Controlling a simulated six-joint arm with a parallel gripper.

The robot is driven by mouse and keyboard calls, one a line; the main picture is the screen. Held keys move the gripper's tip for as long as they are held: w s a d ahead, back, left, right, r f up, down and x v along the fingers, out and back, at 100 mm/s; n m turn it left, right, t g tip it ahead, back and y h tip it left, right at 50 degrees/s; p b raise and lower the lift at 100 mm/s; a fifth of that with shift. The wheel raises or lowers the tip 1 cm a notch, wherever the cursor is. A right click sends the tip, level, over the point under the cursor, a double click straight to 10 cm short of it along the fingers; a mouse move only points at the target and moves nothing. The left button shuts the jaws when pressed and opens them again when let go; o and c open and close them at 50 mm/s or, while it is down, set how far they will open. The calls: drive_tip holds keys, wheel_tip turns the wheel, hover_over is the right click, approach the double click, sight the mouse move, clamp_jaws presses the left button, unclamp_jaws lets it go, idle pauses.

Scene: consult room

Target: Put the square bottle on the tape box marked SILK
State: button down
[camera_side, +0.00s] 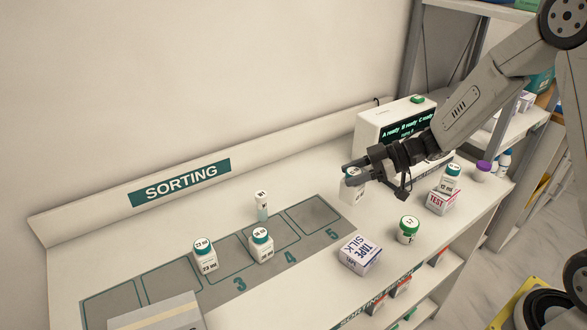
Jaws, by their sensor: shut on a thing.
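My gripper (352,172) is at the upper middle of the side view, shut on a white bottle (353,191) with a teal cap. The bottle is upright and its body looks square; the fingers partly hide its cap. I cannot tell whether its base touches the counter. The tape box marked SILK (360,255) is a white box with purple lettering near the counter's front edge. Nothing stands on its top. The held bottle is behind the box, apart from it.
A green-capped jar (408,232) stands just right of the SILK box. A bottle (451,177) stands on the TEST box (441,202). A display machine (385,127) stands behind my gripper. Two teal-capped bottles (204,257) and a slim vial (262,207) stand near the numbered mat (321,233).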

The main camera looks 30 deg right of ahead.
drive_tip(key=s+a+n+g+y, duration=0.1)
drive_tip(key=s+a+n+g, duration=0.1)
drive_tip(key=s, duration=0.6)
hover_over(361, 249)
drive_tip(key=shift+f, duration=2.3)
drive_tip(key=shift+f, duration=0.1)
drive_tip(key=shift+f, duration=1.65)
drive_tip(key=shift+f, duration=0.15)
drive_tip(key=shift+c, duration=0.8)
unclamp_jaws()
